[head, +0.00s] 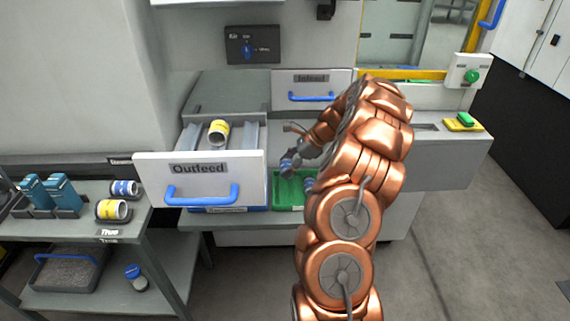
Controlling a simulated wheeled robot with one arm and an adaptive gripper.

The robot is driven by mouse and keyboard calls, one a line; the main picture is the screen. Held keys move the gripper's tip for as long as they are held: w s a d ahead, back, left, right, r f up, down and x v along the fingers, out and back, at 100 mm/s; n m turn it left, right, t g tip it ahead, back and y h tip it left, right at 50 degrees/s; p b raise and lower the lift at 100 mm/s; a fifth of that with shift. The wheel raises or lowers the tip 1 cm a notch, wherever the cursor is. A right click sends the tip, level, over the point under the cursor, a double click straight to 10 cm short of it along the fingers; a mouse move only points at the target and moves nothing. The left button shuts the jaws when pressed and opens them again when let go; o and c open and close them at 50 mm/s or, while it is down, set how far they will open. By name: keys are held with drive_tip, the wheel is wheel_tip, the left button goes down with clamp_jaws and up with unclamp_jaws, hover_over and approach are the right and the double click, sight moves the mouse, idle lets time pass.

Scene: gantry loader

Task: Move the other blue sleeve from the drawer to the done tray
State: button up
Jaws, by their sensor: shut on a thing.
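My gripper (291,163) is shut on a blue-banded sleeve (286,164), partly covered by the fingers. It holds the sleeve above the left part of a green tray (284,203), just right of the drawer. Another blue sleeve (309,184) shows in the tray's right part, partly hidden by my arm. The tray's right side is hidden too, and I cannot read a label on it. The Outfeed drawer (198,173) stands open. A yellow-banded sleeve (217,132) lies near its back; the front panel hides part of the inside.
The Infeed drawer (312,89) is shut behind my arm. A blue tray (216,209) is mostly hidden below the Outfeed front. The left cart (130,234) bears a blue sleeve (124,188), a yellow sleeve (112,210) and blue boxes (62,194). The floor at right is clear.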

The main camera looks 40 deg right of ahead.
drive_tip(key=b, duration=0.3)
hover_over(280, 190)
drive_tip(key=s+d, duration=0.1)
drive_tip(key=d, duration=0.1)
drive_tip(key=shift+s+f, duration=0.15)
drive_tip(key=shift+f, duration=3.75)
drive_tip(key=o, duration=1.4)
wheel_tip(280, 190, up, 10)
drive_tip(key=shift+r, duration=0.1)
